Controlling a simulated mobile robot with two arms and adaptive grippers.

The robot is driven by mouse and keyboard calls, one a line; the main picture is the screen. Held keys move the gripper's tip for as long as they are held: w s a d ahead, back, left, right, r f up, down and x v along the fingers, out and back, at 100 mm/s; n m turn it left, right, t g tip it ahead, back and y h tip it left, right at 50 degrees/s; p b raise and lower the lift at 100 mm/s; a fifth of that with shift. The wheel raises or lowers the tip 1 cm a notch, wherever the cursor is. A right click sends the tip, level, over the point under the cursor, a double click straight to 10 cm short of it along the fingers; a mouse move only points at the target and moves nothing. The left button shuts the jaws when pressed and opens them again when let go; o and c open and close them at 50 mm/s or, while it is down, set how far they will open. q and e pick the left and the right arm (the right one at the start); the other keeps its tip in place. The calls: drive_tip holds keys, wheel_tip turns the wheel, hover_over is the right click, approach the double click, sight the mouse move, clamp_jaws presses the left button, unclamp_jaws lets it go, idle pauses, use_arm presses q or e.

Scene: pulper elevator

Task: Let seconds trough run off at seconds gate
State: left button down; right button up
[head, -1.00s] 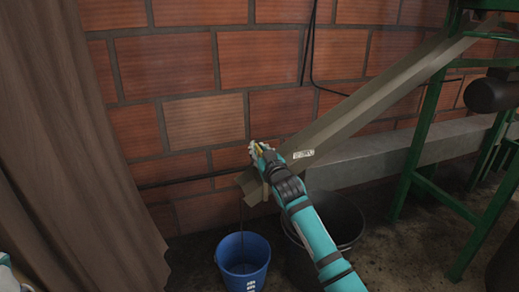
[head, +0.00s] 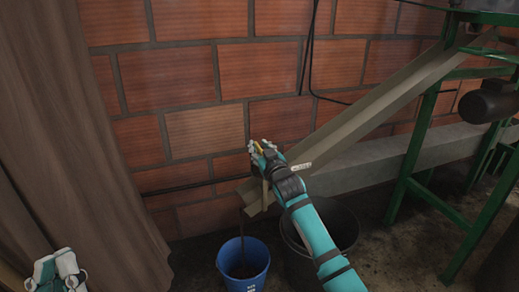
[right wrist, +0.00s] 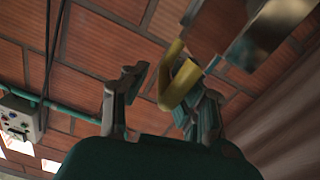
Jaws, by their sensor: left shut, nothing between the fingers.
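The seconds trough (head: 370,115), a long grey-brown chute, slopes from the upper right down to its low end above a blue bucket (head: 243,278). A dark stream (head: 243,228) runs from that end into the bucket. My right gripper (head: 262,148) is at the low end, in front of the brick wall. A yellow piece, probably the gate handle, lies between its fingers. The right wrist view shows the fingers (right wrist: 160,95) apart, with the yellow piece (right wrist: 178,85) near one finger and a visible gap to the other. My left gripper (head: 62,268) is shut and empty at the bottom left.
A black tub (head: 340,222) stands right of the blue bucket, partly behind my right arm. A green steel frame (head: 425,135) with a dark motor (head: 490,103) is at the right. A brown curtain (head: 80,140) hangs at the left. A concrete ledge (head: 400,155) runs along the wall.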

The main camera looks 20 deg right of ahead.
drive_tip(key=shift+a, duration=0.4)
drive_tip(key=shift+s, duration=0.25)
drive_tip(key=s, duration=1.1)
drive_tip(key=shift+s+d, duration=0.2)
drive_tip(key=shift+s, duration=0.1)
